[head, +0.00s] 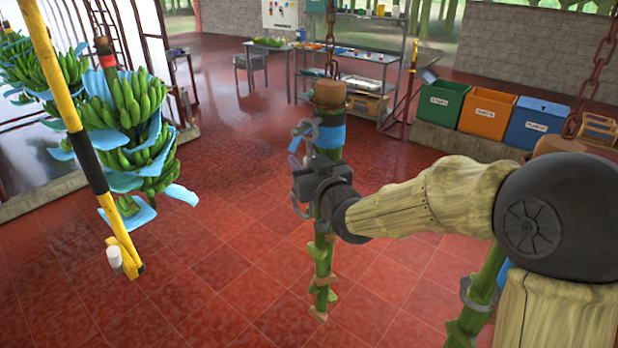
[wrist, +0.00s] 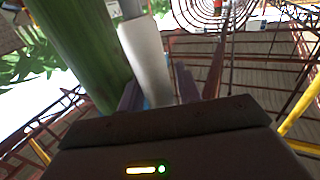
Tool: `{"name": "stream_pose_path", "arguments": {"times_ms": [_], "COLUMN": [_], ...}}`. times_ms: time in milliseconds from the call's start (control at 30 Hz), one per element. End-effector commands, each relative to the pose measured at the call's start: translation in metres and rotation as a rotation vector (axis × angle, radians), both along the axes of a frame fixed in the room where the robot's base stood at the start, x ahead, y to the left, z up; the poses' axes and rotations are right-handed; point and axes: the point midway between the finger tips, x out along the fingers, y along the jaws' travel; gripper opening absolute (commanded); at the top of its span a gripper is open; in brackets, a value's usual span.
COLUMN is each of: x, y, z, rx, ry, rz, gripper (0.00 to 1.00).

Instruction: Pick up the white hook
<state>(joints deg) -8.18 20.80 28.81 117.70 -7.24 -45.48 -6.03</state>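My gripper (head: 306,165) is at the hanging green stem with the blue band (head: 330,130) in the head view. In the wrist view its two dark fingers (wrist: 158,92) stand apart. A smooth pale white piece (wrist: 146,60), probably the white hook, runs down between them. Its lower end is hidden behind the gripper body. Small gaps seem to show beside it, so the gripper looks open around it. The thick green stem (wrist: 78,48) stands just left of the fingers. In the head view the white hook cannot be clearly told from the grey curved parts around the gripper.
A yellow and black pole (head: 90,165) with a white end piece (head: 114,257) hangs at the left, before banana bunches (head: 130,110). Another stem (head: 490,285) hangs near my arm at the right. Crates (head: 487,115) and a shelf (head: 365,60) stand behind. The red floor is clear.

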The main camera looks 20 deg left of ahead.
Motion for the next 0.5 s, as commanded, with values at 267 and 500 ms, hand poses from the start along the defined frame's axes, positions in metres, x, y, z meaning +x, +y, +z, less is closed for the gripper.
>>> {"name": "stream_pose_path", "arguments": {"times_ms": [267,500], "x": [-0.0001,-0.0001], "y": [-0.0004,-0.0004], "z": [-0.0003,-0.0002], "rx": [0.000,0.001], "ry": [0.000,0.001], "rz": [0.000,0.000], "gripper": [0.34,0.03]}}
